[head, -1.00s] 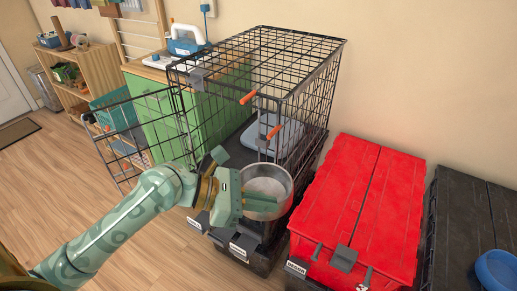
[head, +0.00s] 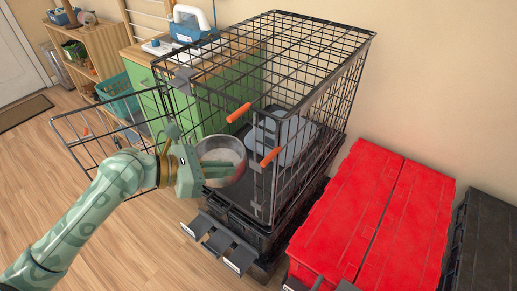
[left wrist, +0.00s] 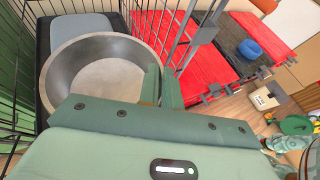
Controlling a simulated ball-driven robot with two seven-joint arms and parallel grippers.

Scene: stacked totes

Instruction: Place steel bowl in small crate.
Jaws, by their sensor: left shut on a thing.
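The steel bowl (head: 222,152) is round and shallow, and my left gripper (head: 212,170) is shut on its rim. In the head view the bowl is at the front opening of the black wire crate (head: 300,60). The crate's door stands swung open to the left. The left wrist view also shows the bowl (left wrist: 100,72), upright and empty, with the gripper's fingers (left wrist: 160,88) at its right rim. Behind the bowl a grey-blue pad (head: 285,135) lies on the crate's dark floor. My right gripper is not in view.
The open wire door (head: 105,140) is left of my arm. A red tote (head: 385,215) and a dark tote (head: 490,240) stand to the right. A green cabinet (head: 145,90) is behind. Wood floor is clear at left.

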